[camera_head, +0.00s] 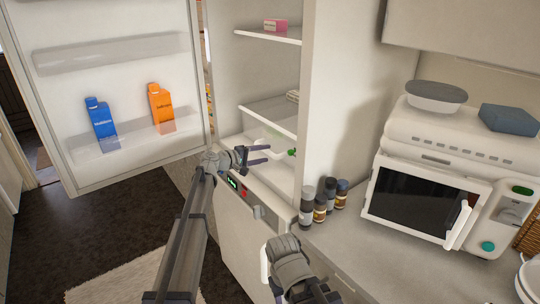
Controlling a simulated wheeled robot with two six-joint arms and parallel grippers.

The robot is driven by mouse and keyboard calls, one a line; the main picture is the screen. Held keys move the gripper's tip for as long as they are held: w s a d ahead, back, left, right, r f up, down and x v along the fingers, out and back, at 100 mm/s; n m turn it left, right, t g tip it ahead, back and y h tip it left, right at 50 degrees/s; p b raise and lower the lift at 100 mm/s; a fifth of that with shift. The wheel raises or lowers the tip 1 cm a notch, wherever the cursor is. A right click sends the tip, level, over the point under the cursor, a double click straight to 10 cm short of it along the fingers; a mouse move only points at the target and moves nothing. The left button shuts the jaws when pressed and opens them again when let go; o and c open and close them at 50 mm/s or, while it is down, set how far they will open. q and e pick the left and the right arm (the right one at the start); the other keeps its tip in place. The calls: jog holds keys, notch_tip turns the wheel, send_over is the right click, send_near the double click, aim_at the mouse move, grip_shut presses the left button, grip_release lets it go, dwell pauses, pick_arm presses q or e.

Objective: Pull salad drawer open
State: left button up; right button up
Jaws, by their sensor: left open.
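The fridge stands open, and its salad drawer (258,137) appears as a pale, partly see-through bin at the bottom, below the lower shelf. Something green (291,152) shows at its right side. My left gripper (268,154) is open and empty at the front of this low compartment, its fingers pointing right. It hides part of the drawer front, and I cannot tell whether it touches it. My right gripper (285,262) is low in the middle, by the counter's front edge; its fingers do not show clearly.
The fridge door (120,25) is swung left, holding a blue carton (101,124) and an orange carton (161,108). Several spice jars (328,194) stand on the counter right of the fridge, beside a microwave (425,195). The shelf (270,115) overhangs the drawer.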

aim_at(267, 153)
pick_arm(q)
jog(key=x, duration=0.3)
jog(key=shift+w+d+f, duration=0.1)
jog(key=shift+w+d, duration=0.1)
jog(key=shift+w, duration=0.05)
grip_shut()
jog(key=shift+s, duration=0.1)
dwell(1.1)
